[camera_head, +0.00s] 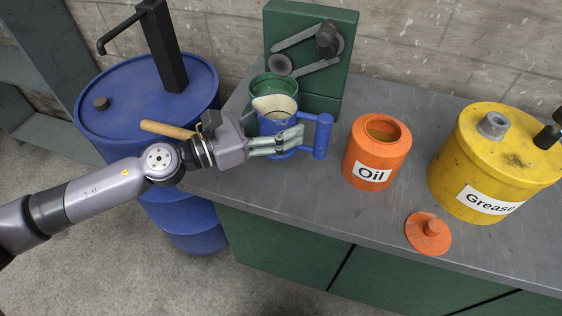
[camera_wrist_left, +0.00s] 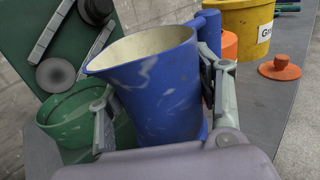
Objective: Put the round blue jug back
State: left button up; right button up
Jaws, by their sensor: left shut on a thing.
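The round blue jug (camera_head: 282,122) has a pale inside, a spout and a blue handle on its right side. My left gripper (camera_head: 278,141) is shut around the jug's body. In the left wrist view the blue jug (camera_wrist_left: 162,85) stands between the two fingers, slightly tilted in the picture. Its base is hidden by the gripper, so I cannot tell whether it touches the worktop. My right gripper is in neither view.
A green container (camera_head: 272,84) is just behind the jug, near a green panel with grey levers (camera_head: 350,60). To the right are an orange oil pot (camera_head: 376,152), its loose lid (camera_head: 428,233) and a yellow grease drum (camera_head: 490,160). A blue barrel (camera_head: 150,105) stands left.

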pick_arm(q)
notch_tip(320, 180, down, 4)
jog(key=shift+f+b, duration=0.1)
jog(key=shift+b, duration=0.5)
jog(key=shift+f+b, duration=0.8)
jog(key=shift+f, duration=1.5)
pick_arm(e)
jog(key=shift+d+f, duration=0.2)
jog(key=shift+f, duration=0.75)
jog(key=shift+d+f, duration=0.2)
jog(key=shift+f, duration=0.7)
pick_arm(q)
jog(key=shift+f, duration=0.2)
jog(key=o, duration=1.5)
jog(key=shift+s, duration=0.1)
jog(key=shift+c, duration=0.2)
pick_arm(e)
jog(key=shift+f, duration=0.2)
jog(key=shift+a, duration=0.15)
